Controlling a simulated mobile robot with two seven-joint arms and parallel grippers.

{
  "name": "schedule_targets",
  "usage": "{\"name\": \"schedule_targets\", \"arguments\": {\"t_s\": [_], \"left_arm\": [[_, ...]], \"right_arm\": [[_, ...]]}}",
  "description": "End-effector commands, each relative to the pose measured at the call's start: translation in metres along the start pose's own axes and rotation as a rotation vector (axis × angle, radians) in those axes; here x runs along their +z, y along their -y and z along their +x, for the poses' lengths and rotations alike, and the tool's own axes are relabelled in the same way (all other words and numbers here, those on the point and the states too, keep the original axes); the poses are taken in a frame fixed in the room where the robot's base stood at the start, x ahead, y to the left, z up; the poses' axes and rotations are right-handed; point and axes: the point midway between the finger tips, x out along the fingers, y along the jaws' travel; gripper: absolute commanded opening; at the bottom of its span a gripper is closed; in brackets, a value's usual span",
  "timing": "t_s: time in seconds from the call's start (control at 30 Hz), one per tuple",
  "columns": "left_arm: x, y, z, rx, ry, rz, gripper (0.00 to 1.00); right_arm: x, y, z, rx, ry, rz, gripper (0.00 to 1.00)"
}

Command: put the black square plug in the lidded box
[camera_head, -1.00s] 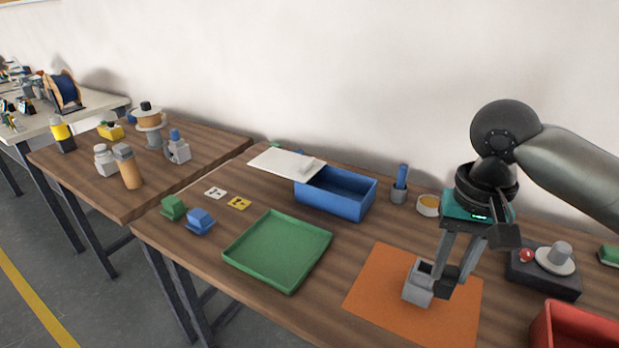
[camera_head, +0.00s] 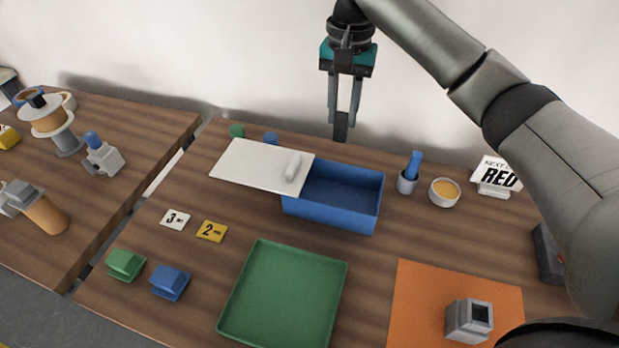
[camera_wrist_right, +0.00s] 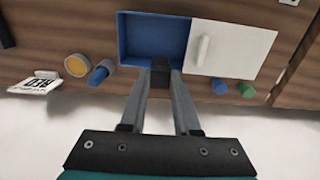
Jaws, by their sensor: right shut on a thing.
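My right gripper (camera_head: 342,112) is shut on the black square plug (camera_head: 341,127) and holds it in the air near the back edge of the blue box (camera_head: 332,215). In the right wrist view the plug (camera_wrist_right: 160,65) sits between the fingertips (camera_wrist_right: 161,72), over the box's edge (camera_wrist_right: 122,40). The white lid (camera_head: 250,165) with a handle lies to the left, leaving the right part of the box open. The open part looks empty. My left gripper is not in view.
A grey block with a square opening (camera_head: 466,320) stands on the orange mat (camera_head: 415,290). A green tray (camera_head: 283,297) lies in front of the box. A blue-topped grey holder (camera_head: 408,181) and a bowl (camera_head: 444,192) stand right of the box. Number cards (camera_head: 212,231) lie left.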

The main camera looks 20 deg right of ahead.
Motion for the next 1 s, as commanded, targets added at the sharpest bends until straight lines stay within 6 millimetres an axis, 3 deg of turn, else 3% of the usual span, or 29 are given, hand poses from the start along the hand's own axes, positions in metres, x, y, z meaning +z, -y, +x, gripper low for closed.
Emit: {"name": "schedule_targets", "arguments": {"t_s": [0.17, 0.53, 0.83, 1.0], "left_arm": [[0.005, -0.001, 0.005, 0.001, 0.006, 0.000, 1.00], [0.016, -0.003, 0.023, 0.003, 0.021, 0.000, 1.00], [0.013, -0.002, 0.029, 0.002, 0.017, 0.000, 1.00], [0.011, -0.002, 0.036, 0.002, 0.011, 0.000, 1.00]], "right_arm": [[-0.001, -0.002, 0.024, 0.004, 0.003, 0.009, 0.00], [-0.001, -0.002, 0.119, 0.003, 0.000, 0.008, 0.00], [-0.001, -0.001, 0.149, 0.001, -0.001, 0.006, 0.00], [0.000, -0.001, 0.180, 0.003, 0.000, 0.006, 0.00]]}}
